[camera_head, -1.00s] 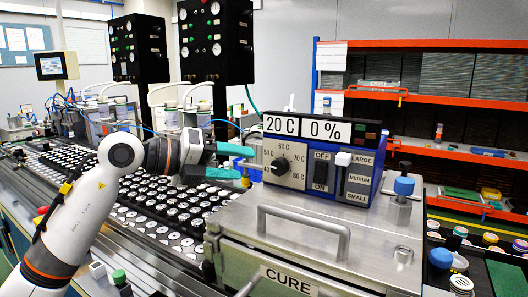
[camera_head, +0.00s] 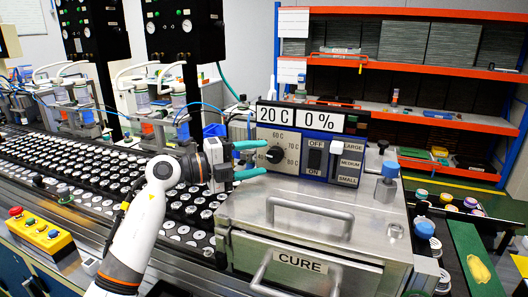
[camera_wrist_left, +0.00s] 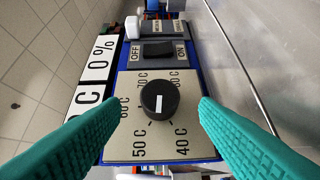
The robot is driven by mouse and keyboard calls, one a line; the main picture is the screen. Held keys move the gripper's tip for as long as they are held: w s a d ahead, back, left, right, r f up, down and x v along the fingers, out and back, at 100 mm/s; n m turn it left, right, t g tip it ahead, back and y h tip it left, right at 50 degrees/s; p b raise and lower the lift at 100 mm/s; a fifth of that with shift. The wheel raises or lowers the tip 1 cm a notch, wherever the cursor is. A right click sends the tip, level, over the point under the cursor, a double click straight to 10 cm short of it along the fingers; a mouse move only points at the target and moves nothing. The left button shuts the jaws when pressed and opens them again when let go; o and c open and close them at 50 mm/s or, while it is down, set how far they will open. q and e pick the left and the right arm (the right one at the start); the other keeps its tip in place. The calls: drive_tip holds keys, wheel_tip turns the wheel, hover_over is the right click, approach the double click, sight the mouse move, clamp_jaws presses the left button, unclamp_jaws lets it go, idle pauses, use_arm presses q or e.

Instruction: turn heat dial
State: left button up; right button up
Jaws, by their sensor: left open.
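The heat dial (camera_head: 274,155) is a round black knob on a light plate on the front of the blue control box (camera_head: 311,176). In the left wrist view the dial (camera_wrist_left: 159,98) shows a white mark pointing down the picture, between the 50 C and 40 C labels. The display (camera_head: 299,119) reads 20 C and 0%. My left gripper (camera_head: 259,160), with teal fingers, is open in front of the dial. In the left wrist view its fingers (camera_wrist_left: 161,104) stand either side of the dial, with gaps and no visible contact. My right gripper is not in view.
A black OFF/ON switch (camera_head: 315,160) and a size slider (camera_head: 336,150) sit beside the dial. Below is the metal CURE box (camera_head: 300,262) with a raised handle (camera_head: 310,215). A blue-topped knob (camera_head: 390,170) stands to the right. Trays of speaker parts (camera_head: 90,165) fill the left.

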sight(275, 155)
use_arm(q)
drive_tip(key=shift+x, duration=1.1)
drive_tip(key=shift+w+d, duration=0.1)
drive_tip(key=shift+d, duration=0.15)
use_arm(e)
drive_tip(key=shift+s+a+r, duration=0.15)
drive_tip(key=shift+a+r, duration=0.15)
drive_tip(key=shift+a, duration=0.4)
